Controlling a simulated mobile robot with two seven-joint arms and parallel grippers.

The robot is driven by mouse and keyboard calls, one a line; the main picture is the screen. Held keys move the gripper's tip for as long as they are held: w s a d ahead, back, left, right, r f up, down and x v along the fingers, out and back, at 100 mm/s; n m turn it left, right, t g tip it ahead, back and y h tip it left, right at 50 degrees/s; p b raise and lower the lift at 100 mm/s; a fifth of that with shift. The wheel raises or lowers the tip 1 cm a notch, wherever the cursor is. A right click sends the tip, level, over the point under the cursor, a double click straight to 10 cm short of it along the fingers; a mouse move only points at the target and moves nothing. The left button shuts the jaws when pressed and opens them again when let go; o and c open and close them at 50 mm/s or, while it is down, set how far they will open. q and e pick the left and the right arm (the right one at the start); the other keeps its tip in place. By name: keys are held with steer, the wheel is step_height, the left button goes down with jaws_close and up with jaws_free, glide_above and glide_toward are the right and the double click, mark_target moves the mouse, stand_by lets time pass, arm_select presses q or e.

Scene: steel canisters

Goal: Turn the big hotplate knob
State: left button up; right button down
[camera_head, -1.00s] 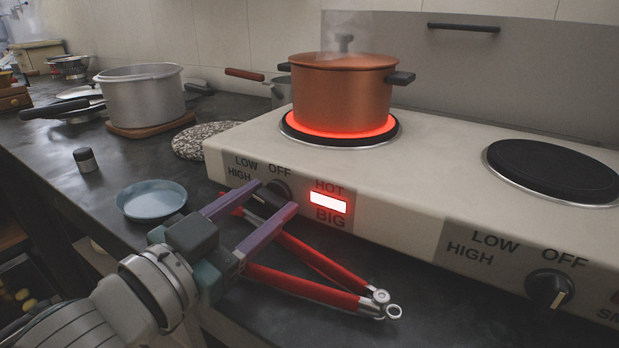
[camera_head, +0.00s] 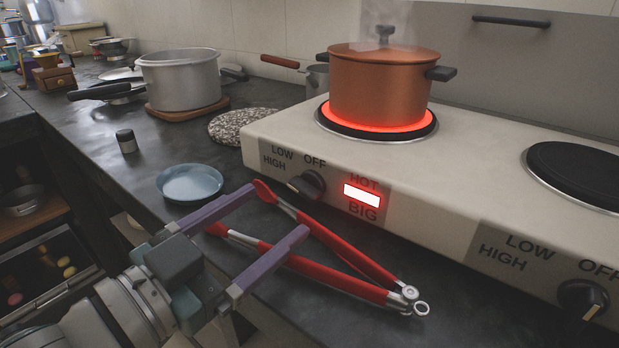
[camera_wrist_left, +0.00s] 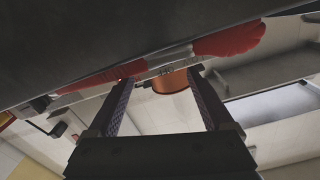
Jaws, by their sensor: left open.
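The big hotplate knob (camera_head: 307,185) is black and sits on the front panel below LOW, HIGH and OFF marks, left of the lit HOT sign (camera_head: 362,195) over BIG. Its pointer is turned toward the lower left. My left gripper (camera_head: 278,213) is open and empty, short of the knob, with its purple fingers over the red tongs (camera_head: 345,279). In the left wrist view both fingers (camera_wrist_left: 160,88) are apart with nothing between them. The big hotplate (camera_head: 425,130) glows red under a steaming copper pot (camera_head: 378,92). My right gripper is not seen.
The tongs lie on the dark counter in front of the stove. A blue dish (camera_head: 189,183), a small shaker (camera_head: 126,141), a speckled round mat (camera_head: 243,125) and a grey pot (camera_head: 181,80) stand to the left. The small hotplate knob (camera_head: 583,300) is at the right.

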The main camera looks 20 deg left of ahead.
arm_select(q)
steer(key=v, duration=0.4)
steer(key=shift+r, duration=0.1)
